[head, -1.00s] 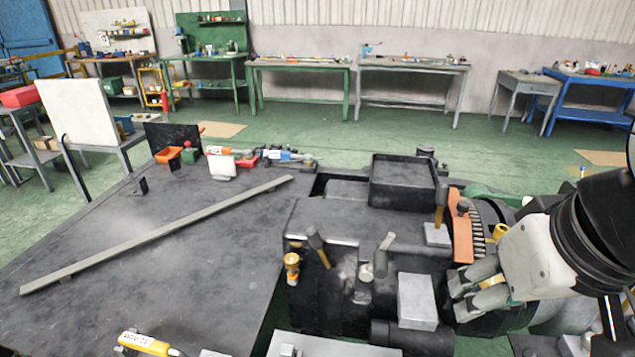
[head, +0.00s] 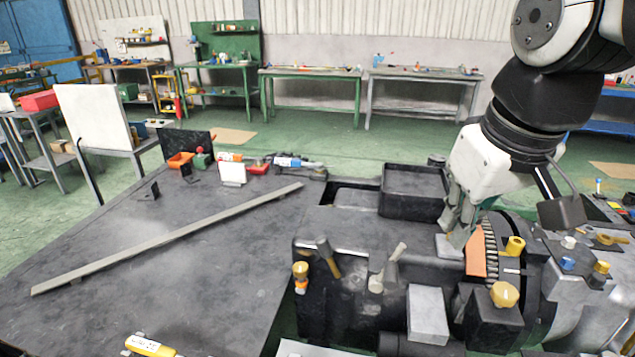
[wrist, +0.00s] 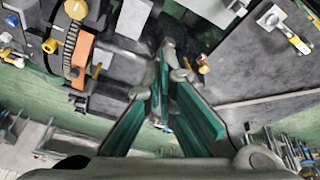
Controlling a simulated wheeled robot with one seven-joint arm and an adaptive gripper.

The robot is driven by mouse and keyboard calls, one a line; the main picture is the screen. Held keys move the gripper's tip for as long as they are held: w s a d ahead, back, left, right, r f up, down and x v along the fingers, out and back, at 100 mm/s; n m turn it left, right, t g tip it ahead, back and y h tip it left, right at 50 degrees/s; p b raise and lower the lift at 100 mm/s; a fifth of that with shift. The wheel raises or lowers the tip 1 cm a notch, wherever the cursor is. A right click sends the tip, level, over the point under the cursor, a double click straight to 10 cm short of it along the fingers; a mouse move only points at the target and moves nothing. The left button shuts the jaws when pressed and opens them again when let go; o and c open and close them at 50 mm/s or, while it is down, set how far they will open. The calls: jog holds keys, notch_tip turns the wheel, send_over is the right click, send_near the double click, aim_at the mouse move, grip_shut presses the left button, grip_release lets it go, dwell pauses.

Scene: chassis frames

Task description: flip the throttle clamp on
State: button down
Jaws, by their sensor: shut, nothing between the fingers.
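The dark machine (head: 340,220) carries several levers, and I cannot tell for certain which is the throttle clamp. One lever with a dark head (head: 327,256) stands at the front left, and a pale-headed lever (head: 396,258) stands right of it. A small grey block (head: 446,246) sits beside an orange plate (head: 475,252). My gripper (head: 453,232) is shut and empty, pointing down over that block and hiding the handle there. In the wrist view my gripper (wrist: 168,62) shows its fingers together, with the orange plate (wrist: 81,60) and a wooden handle (wrist: 97,72) left of them.
A black tray (head: 412,190) lies on the machine left of my gripper. Yellow knobs (head: 504,294) and a toothed ring stand to the right. A larger grey block (head: 428,314) is in front. The dark table (head: 200,250) at left holds a long bar (head: 170,238).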

jog(key=w+a+f+n+g, duration=0.1)
jog(key=w+a+f+n, duration=0.15)
jog(key=w+a, duration=0.5)
jog(key=w+a+f+n+g, duration=0.1)
jog(key=w+a+n, duration=0.25)
jog(key=w, duration=0.75)
jog(key=w+a+f+n+g+b, duration=0.1)
jog(key=w+a+f+n, duration=0.3)
jog(key=w+a+f, duration=0.5)
jog(key=shift+w+a+f+h, duration=0.25)
jog(key=shift+a+f+h, duration=0.15)
jog(key=shift+a+f, duration=1.6)
jog(key=shift+a+r, duration=0.35)
